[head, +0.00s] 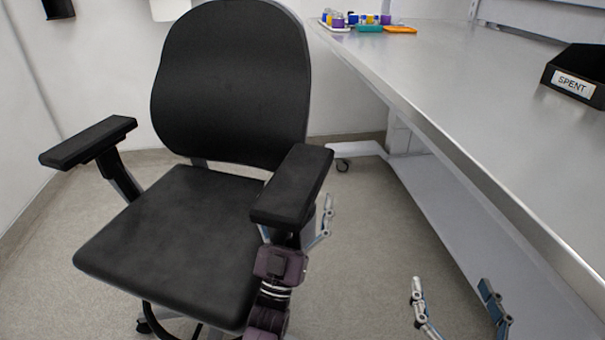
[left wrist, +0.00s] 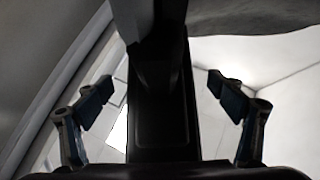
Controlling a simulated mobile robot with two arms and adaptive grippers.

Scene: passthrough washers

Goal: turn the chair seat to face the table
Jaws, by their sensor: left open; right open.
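The black office chair's seat (head: 170,235) faces toward me and slightly left, with its backrest (head: 235,85) behind it. The table (head: 450,80) is a long grey-topped bench on the right, beside the chair. My left gripper (head: 297,225) is open at the chair's right-hand armrest (head: 292,185), partly hidden under it. In the left wrist view, a dark upright part, seemingly the armrest post (left wrist: 160,95), stands between the spread fingers of the left gripper (left wrist: 166,90). Contact cannot be told. My right gripper (head: 455,295) is open and empty, low beside the table.
The other armrest (head: 90,142) is on the left, near the wall. A black bin marked SPENT (head: 575,75) and small coloured items (head: 360,20) stand on the table. A lower shelf (head: 460,220) runs beneath it. Floor (head: 360,240) is clear between chair and table.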

